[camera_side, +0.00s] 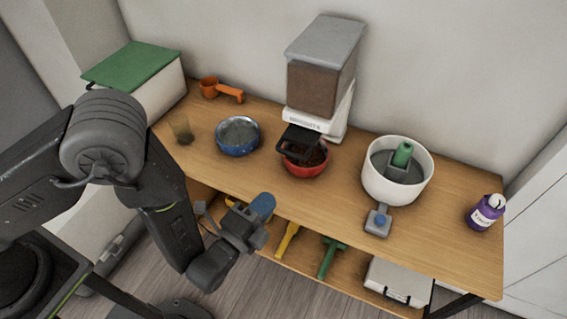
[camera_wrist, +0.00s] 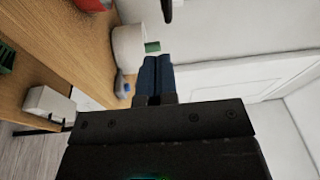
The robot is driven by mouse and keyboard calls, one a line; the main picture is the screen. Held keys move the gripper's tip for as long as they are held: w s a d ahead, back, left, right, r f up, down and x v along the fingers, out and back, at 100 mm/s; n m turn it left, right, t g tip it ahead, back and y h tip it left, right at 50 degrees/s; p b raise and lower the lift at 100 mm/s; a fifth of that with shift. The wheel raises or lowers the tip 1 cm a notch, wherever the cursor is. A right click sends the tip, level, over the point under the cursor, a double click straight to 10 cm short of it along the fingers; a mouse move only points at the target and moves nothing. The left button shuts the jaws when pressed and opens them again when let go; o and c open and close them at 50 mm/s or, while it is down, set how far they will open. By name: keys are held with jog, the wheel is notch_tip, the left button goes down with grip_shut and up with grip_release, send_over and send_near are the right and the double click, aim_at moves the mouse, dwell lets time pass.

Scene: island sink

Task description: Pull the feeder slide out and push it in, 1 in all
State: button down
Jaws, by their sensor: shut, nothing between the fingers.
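The feeder (camera_side: 318,75) stands at the back of the wooden table, with a grey lid, a clear hopper of brown food and a white base. Its dark slide (camera_side: 297,141) sticks out at the front, above a red bowl (camera_side: 306,167) holding brown food. How far out the slide is, I cannot tell for sure. My gripper (camera_side: 264,207) is in front of the table's near edge, well apart from the feeder. In the wrist view my gripper (camera_wrist: 156,75) shows two blue fingers shut together with nothing between them.
A white pot (camera_side: 426,178) with a green-topped piece and a purple bottle (camera_side: 484,213) are on the right. A lower shelf holds yellow and green tools and a white box (camera_side: 400,281).

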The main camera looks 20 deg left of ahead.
jog(key=s+n+t+y, duration=0.1)
jog(key=s+y, duration=0.2)
jog(key=s, duration=0.1)
send_near(296, 143)
jog(key=w, duration=0.3)
jog(key=shift+w+d+r, duration=0.1)
jog(key=shift+w+r, duration=0.1)
jog(key=shift+r, duration=0.3)
jog(key=w, duration=0.3)
jog(key=shift+w, duration=0.15)
jog(key=shift+w+r, duration=0.1)
jog(key=shift+w, duration=0.4)
